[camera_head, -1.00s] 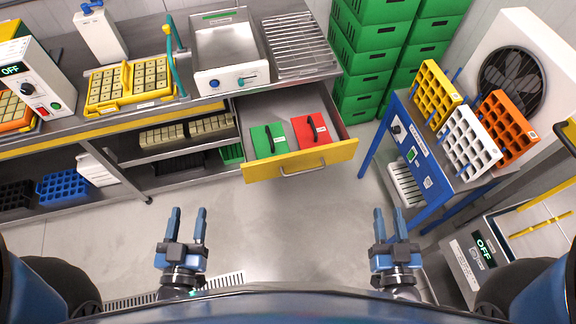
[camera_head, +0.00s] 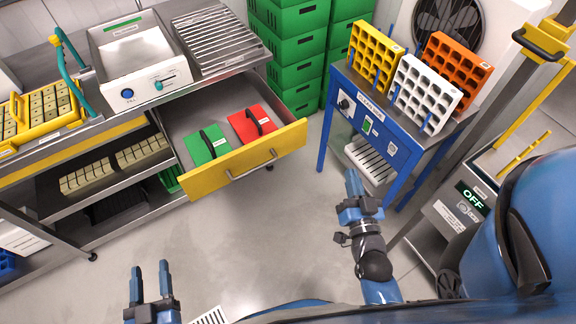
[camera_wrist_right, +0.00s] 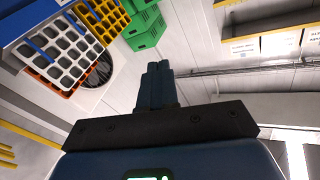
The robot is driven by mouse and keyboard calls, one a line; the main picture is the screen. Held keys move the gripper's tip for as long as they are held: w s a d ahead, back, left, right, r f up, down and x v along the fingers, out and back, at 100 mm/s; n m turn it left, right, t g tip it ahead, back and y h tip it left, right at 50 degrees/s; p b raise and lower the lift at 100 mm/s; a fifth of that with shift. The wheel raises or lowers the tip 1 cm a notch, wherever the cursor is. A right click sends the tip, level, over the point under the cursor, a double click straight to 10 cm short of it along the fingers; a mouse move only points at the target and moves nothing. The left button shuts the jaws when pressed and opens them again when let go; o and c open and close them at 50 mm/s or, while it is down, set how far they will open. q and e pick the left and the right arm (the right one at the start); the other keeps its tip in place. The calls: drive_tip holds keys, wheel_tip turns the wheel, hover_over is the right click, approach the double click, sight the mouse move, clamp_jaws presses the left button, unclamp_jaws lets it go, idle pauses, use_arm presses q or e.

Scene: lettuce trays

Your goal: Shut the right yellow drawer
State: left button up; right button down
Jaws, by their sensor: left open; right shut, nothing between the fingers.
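The yellow drawer (camera_head: 196,182) stands pulled out from under the steel counter in the head view. Its front has a grey bar handle (camera_head: 250,168). A green box (camera_head: 206,146) and a red box (camera_head: 250,122) with black handles lie inside it. My right gripper (camera_head: 352,180) is shut and empty, right of the drawer front and apart from it, over the floor by the blue table. In the right wrist view its fingers (camera_wrist_right: 158,82) are together. My left gripper (camera_head: 149,276) is open and empty at the bottom, below the drawer and away from it.
A blue table (camera_head: 397,160) with yellow, white and orange racks stands right of the drawer, near my right arm. Stacked green crates (camera_head: 290,60) stand behind. A machine reading OFF (camera_head: 450,215) is at the right. Floor in front of the drawer is clear.

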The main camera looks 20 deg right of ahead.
drive_tip(key=w+d+f+m+g+y+b, duration=0.1)
drive_tip(key=w+f+m+b, duration=0.2)
drive_tip(key=w+f+b, duration=0.4)
drive_tip(key=w+d+f+m+b, duration=0.15)
drive_tip(key=f+m+b, duration=0.3)
drive_tip(key=f, duration=0.55)
drive_tip(key=m+y+b, duration=0.2)
drive_tip(key=y, duration=0.5)
approach(283, 146)
drive_tip(key=p+x, duration=0.2)
drive_tip(key=x, duration=0.4)
drive_tip(key=shift+w+r, duration=0.1)
drive_tip(key=shift+w, duration=0.35)
drive_tip(key=shift+w, duration=0.15)
